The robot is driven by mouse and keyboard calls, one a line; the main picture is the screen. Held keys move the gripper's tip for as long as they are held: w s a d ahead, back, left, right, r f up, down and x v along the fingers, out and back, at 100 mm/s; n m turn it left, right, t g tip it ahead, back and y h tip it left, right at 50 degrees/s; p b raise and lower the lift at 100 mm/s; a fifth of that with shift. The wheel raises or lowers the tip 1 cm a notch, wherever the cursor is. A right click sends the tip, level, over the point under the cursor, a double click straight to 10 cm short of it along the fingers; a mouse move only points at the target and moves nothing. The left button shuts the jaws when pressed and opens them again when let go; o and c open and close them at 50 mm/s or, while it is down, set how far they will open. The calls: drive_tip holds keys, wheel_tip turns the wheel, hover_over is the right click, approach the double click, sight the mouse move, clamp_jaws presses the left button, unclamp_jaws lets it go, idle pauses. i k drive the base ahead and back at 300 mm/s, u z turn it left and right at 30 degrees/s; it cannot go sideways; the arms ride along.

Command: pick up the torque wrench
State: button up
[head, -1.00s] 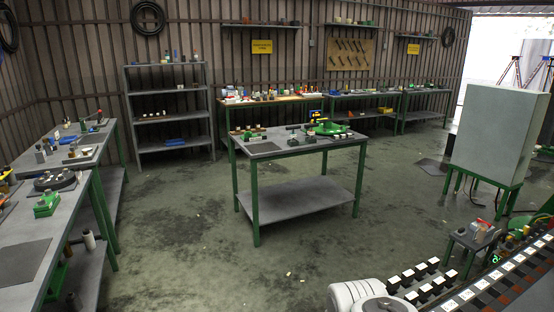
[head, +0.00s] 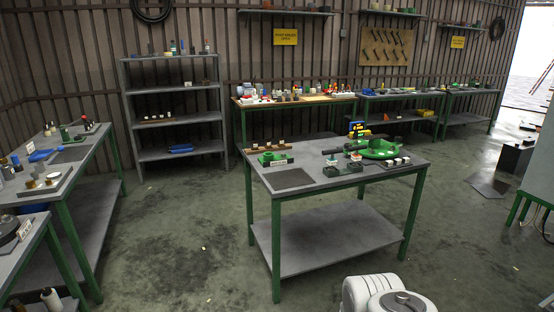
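I cannot single out the torque wrench with certainty at this distance. A dark elongated tool (head: 335,151) lies on the central green-legged table (head: 318,177), left of a round green fixture (head: 377,148); it may be the wrench, but it is too small to tell. A green block-shaped fixture (head: 275,158) stands at the table's left side. My gripper is not in view; only white parts of my own body show at the bottom, in front of the table.
A dark mat (head: 291,179) lies on the table's front left. Workbenches with tools stand at the left (head: 72,165) and along the back wall (head: 295,100). A grey shelf (head: 178,117) stands behind.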

sight(331, 161)
drive_tip(key=i, duration=2.25)
drive_tip(key=z, duration=2.15)
drive_tip(key=i, duration=1)
drive_tip(key=u, duration=2.55)
drive_tip(key=i, duration=0.6)
drive_tip(key=u, duration=0.7)
